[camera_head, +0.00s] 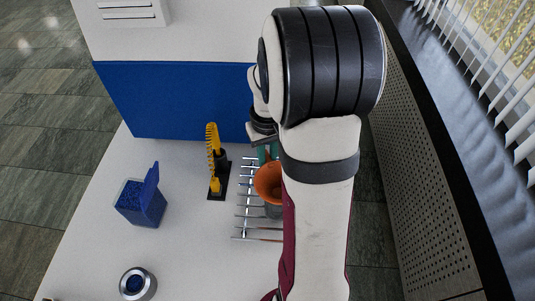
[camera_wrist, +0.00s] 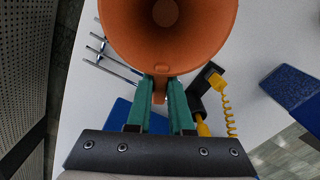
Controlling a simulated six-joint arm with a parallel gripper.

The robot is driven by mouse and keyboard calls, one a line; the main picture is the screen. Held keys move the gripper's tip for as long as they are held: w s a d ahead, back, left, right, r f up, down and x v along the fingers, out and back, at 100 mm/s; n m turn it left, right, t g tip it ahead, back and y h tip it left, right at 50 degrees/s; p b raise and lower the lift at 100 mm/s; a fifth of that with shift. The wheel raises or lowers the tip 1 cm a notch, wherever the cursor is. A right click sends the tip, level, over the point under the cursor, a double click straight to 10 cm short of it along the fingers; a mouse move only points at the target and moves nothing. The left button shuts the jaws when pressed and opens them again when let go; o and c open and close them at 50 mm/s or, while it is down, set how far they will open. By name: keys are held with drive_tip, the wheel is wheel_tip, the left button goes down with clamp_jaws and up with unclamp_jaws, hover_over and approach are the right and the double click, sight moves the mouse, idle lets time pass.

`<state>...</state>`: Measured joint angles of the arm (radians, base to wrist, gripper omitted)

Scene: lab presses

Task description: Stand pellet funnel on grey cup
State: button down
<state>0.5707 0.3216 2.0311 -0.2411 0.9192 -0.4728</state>
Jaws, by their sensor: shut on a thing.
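The orange pellet funnel (camera_head: 268,184) is in my gripper (camera_head: 268,153), wide mouth up, above the right part of the white table. In the wrist view the funnel (camera_wrist: 205,40) fills the top middle, and the green fingers of my gripper (camera_wrist: 160,85) are shut on its small tab. A grey rounded thing (camera_head: 273,211) shows just below the funnel in the head view, mostly covered by the funnel and my arm. It may be the grey cup; I cannot tell whether the funnel touches it. A silver round cup (camera_head: 149,283) with a blue inside stands at the front left.
A metal rod rack (camera_head: 247,200) lies left of the funnel. A black press with a yellow coiled cord (camera_head: 212,140) stands beyond it. A blue open-lidded box (camera_head: 140,212) is at left, and a blue panel (camera_head: 170,95) stands behind.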

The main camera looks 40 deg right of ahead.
drive_tip(key=shift+f, duration=0.35)
idle(0.8)
drive_tip(key=c, duration=0.7)
unclamp_jaws()
drive_tip(key=shift+c, duration=0.2)
wheel_tip(320, 180, up, 16)
drive_tip(key=s+a+f+y, duration=0.1)
drive_tip(key=s+a+f, duration=0.2)
drive_tip(key=s+a, duration=0.5)
drive_tip(key=s+a+f+m, duration=0.1)
drive_tip(key=s+a+f, duration=0.3)
drive_tip(key=s+a, duration=0.4)
drive_tip(key=a, duration=0.6)
drive_tip(key=shift+m+y, duration=0.3)
drive_tip(key=shift+y, duration=0.1)
